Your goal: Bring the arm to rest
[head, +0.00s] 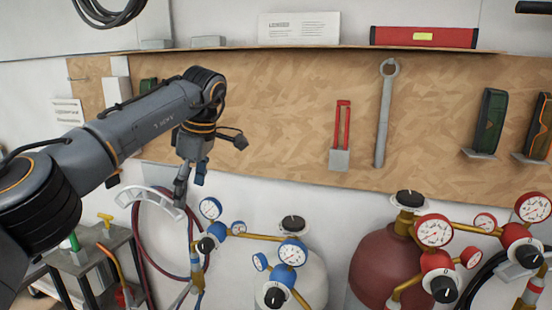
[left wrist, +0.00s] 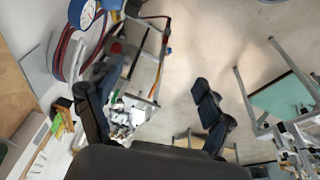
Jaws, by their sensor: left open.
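My left arm (head: 140,125) reaches in from the left in the head view and bends down at the wrist. My left gripper (head: 190,182) hangs below the wrist, pointing down, in front of the wall and close to the hoses and gauges in the picture. In the left wrist view the gripper (left wrist: 152,88) has its two dark fingers wide apart, with nothing between them but the floor and a cart beyond. It is open and empty. Whether the gripper touches the hoses cannot be told. My right gripper is not in view.
Gas cylinders, one dark red (head: 385,265) and one white (head: 312,275), stand with gauges and valves at the lower right. A metal cart (head: 85,255) stands at lower left. A wrench (head: 385,115) hangs on the wooden board (head: 285,110). The left wrist view shows open floor (left wrist: 185,60).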

